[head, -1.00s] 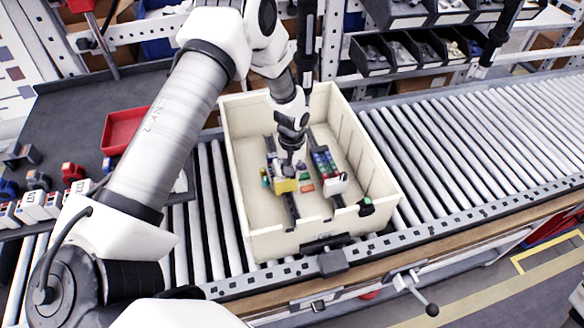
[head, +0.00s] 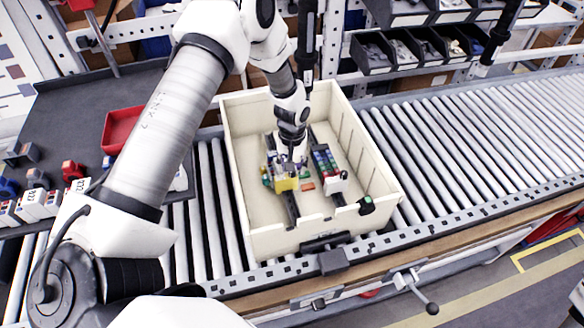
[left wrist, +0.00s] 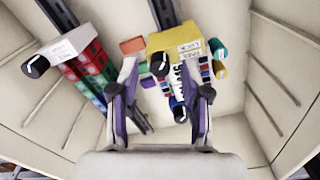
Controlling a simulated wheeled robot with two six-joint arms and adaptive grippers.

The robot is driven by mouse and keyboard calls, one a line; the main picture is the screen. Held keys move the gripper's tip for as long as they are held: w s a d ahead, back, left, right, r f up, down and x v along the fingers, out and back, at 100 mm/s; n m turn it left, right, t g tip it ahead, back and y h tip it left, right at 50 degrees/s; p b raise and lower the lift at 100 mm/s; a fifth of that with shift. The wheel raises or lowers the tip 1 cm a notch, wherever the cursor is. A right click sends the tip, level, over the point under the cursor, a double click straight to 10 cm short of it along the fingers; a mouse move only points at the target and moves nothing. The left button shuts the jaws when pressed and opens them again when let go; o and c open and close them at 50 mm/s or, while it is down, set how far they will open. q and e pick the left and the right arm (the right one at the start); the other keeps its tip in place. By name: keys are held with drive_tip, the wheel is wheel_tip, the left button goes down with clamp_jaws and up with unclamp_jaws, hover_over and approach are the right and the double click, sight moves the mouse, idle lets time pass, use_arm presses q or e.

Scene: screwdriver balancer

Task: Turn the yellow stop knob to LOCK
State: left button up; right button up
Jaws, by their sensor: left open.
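The yellow stop (head: 285,184) is a yellow block with a white label on the near end of the left rail in the tote, also seen in the left wrist view (left wrist: 176,42). A black knob with a white pointer line (left wrist: 158,63) is on its face. The label is too small to read surely. My left gripper (head: 292,160) points down over the stop. In the left wrist view its spread fingers (left wrist: 167,82) are on either side of the knob, with no clear contact. The knob is hidden in the head view. My right gripper is not in view.
A cream tote (head: 240,212) stands on the roller conveyor. A second rail carries a white stop (head: 336,185) with its own black knob (left wrist: 35,66) and coloured blocks. A black tool (head: 306,40) hangs behind my left arm. Conveyor rollers (head: 470,140) at right are clear.

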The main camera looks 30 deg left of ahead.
use_arm(q)
wheel_tip(320, 180, up, 11)
drive_tip(key=shift+f, duration=0.15)
idle(0.4)
